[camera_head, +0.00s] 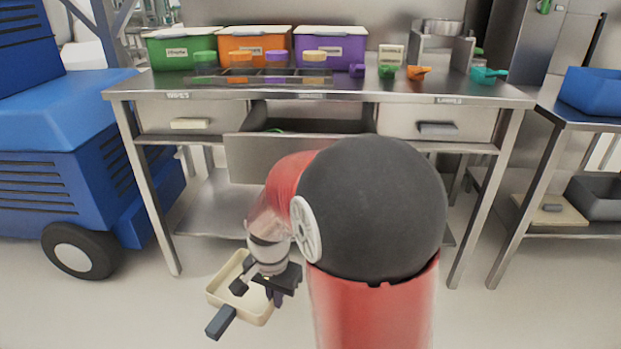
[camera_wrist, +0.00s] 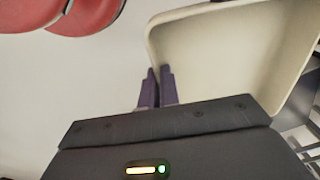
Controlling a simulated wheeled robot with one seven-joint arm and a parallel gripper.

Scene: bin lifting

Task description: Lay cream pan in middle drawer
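The cream pan (camera_head: 215,287), a shallow rectangular pan with a blue-grey handle (camera_head: 220,322), is in front of the table at the lower left of the head view. My gripper (camera_head: 262,287) is at its right side. In the wrist view the purple fingers (camera_wrist: 157,88) are close together at the rim of the pan (camera_wrist: 230,50), shut on its wall; the exact contact is partly hidden. The pan is clear of the table, with floor behind it. The middle drawer (camera_head: 255,158) is pulled open; my arm hides its right part. Something green lies inside it.
The steel table (camera_head: 130,92) carries green, orange and purple bins (camera_head: 330,47) and several scoops. The left drawer (camera_head: 160,115) and right drawer (camera_head: 470,122) are closed. A blue machine (camera_head: 70,180) stands left, a side table (camera_head: 575,122) right. Floor between is clear.

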